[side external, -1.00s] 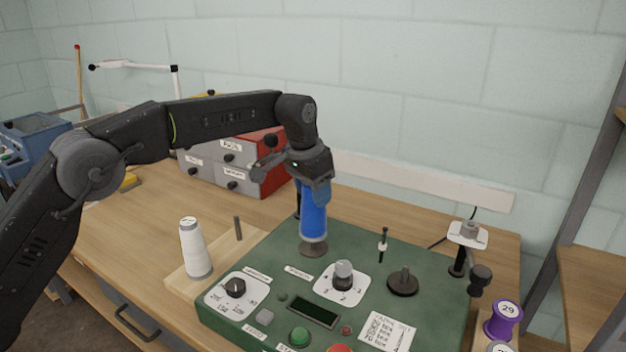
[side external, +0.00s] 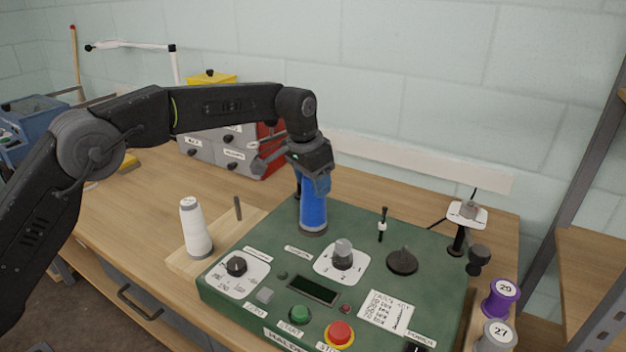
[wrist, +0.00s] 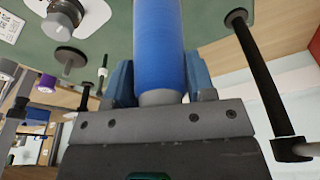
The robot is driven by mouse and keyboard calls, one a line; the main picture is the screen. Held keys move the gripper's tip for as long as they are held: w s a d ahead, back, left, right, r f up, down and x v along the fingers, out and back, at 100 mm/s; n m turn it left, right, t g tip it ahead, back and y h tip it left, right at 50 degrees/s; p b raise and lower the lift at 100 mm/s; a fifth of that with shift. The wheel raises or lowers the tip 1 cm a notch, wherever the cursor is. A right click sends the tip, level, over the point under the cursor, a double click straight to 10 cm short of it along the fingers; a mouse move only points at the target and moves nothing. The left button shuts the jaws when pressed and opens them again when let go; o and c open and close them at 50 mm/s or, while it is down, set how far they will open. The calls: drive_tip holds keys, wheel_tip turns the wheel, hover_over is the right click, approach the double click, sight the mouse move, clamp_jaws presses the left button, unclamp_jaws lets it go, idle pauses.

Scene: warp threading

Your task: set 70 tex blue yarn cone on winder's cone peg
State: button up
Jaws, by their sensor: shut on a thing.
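The blue yarn cone (side external: 313,212) stands upright on the green winder (side external: 230,295), over the round base of the cone peg at its back left. The peg itself is hidden by the cone. My gripper (side external: 313,180) points down and is shut on the cone's top. In the wrist view the cone (wrist: 160,45) runs away from between the jaws (wrist: 158,90). The cone's bottom appears to meet the peg's base; I cannot tell whether it is fully seated.
A white cone (side external: 196,228) and an empty peg (side external: 238,207) stand on a wooden board at left. A dial (side external: 343,254), a dark disc (side external: 402,262) and a thin post (side external: 383,224) are right of the blue cone. Purple (side external: 502,298) and grey (side external: 496,338) spools stand at far right.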

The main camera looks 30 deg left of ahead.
drive_tip(key=shift+f, duration=0.65)
drive_tip(key=o, duration=0.9)
drive_tip(key=shift+o, duration=0.2)
wheel_tip(320, 180, up, 13)
drive_tip(key=s+a, duration=0.1)
drive_tip(key=s, duration=0.1)
drive_tip(key=s+a+r+n+t, duration=0.1)
drive_tip(key=s+a+r, duration=0.35)
drive_tip(key=s, duration=0.35)
drive_tip(key=s+a+f+n+t, duration=0.1)
drive_tip(key=s+a+f, duration=0.1)
drive_tip(key=s, duration=0.7)
drive_tip(key=s+a+f+n, duration=0.1)
drive_tip(key=s+f, duration=0.3)
drive_tip(key=s, duration=0.5)
drive_tip(key=s+a+f+n+t, duration=0.1)
drive_tip(key=s+a+f, duration=0.2)
drive_tip(key=s, duration=0.6)
drive_tip(key=shift+s+a+f+t+y, duration=0.3)
drive_tip(key=shift+s+f+y, duration=0.1)
drive_tip(key=shift+f, duration=0.1)
